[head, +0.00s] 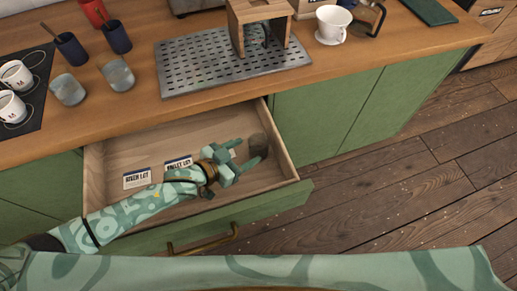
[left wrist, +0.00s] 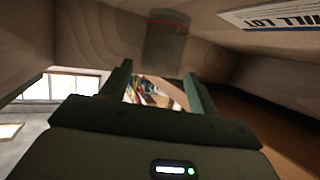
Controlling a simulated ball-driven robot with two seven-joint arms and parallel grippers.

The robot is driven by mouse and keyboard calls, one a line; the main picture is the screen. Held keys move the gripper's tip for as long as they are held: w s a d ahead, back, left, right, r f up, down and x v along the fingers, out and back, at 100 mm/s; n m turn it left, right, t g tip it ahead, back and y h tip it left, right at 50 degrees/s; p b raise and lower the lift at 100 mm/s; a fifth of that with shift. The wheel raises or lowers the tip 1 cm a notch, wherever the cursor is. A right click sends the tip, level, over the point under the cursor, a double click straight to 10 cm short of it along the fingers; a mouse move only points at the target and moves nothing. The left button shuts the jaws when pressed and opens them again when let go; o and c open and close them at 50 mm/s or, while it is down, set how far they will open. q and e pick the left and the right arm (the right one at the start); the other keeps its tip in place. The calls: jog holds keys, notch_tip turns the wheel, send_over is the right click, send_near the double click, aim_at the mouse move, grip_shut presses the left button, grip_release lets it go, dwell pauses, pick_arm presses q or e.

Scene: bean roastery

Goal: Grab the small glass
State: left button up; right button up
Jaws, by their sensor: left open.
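A small, see-through, brownish glass (head: 258,143) is in the open drawer (head: 92,185), near its right end. It also shows in the left wrist view (left wrist: 167,45), just past the fingertips and roughly in line with the gap between them. My left gripper (head: 246,153) is open inside the drawer, its fingers pointing at the glass. One finger overlaps the glass in the head view; I cannot tell whether they touch. Two other greyish glasses, one on the left (head: 68,90) and one on the right (head: 118,75), stand on the counter. My right gripper is out of view.
Labelled cards (head: 137,179) lie in the drawer left of the gripper. The drawer's front with its handle (head: 205,244) is on the near side. A perforated metal tray (head: 190,70), white cups and dark blue cups stand on the counter above.

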aim_at(265, 139)
pick_arm(q)
jog(key=b+x, duration=0.2)
jog(key=x, duration=0.4)
jog(key=shift+w+r, duration=0.1)
jog(key=shift+w, duration=0.1)
jog(key=shift+r, duration=0.1)
jog(key=c, duration=0.7)
